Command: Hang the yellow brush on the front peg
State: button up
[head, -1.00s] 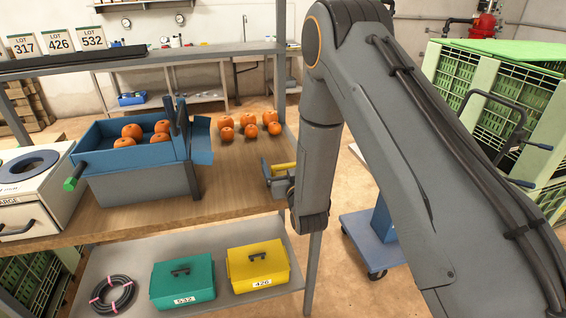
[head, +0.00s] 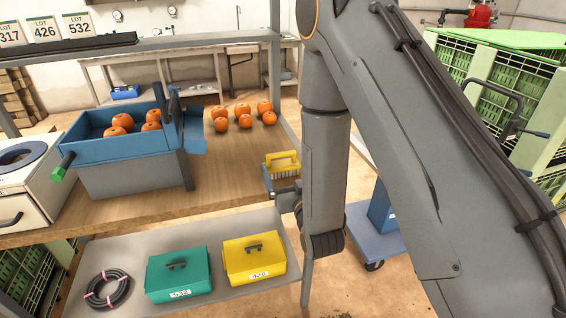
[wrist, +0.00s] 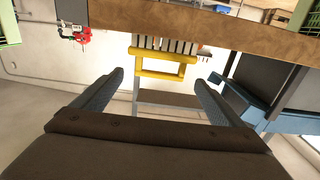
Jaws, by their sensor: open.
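The yellow brush (head: 283,160) is at the right end of the wooden bench, yellow handle up and bristles below. In the wrist view, its yellow handle (wrist: 158,80) shows beyond the gap between my fingertips, with its bristles toward the bench edge. My gripper (head: 283,186) is at the bench's right edge, just on the near side of the brush. In the wrist view, my gripper (wrist: 159,77) is wide open and the fingers do not appear to touch the brush. I cannot make out the front peg in either view.
Pumpkins (head: 241,110) sit on the wooden bench (head: 226,170), left of the brush. A blue bin (head: 115,145) stands further left. A teal box (head: 178,275) and a yellow box (head: 254,262) are on the lower shelf. Green crates (head: 490,100) and a blue trolley (head: 375,235) stand right.

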jog(key=s+d+f+m+g+h, duration=0.2)
jog(key=s+d+g+h, duration=0.2)
jog(key=d+g, duration=0.5)
jog(key=s+d+r+g, duration=0.2)
jog(key=s+d+g, duration=0.1)
jog(key=s, duration=0.6)
jog(key=s+d+r+m+g+h, duration=0.1)
jog(key=s+d+g, duration=0.3)
jog(key=s, duration=0.6)
jog(key=shift+d+r+g, duration=0.3)
jog(key=shift+d+r, duration=0.5)
jog(key=shift+d, duration=0.25)
jog(key=shift+s, duration=0.1)
jog(key=shift+c, duration=0.4)
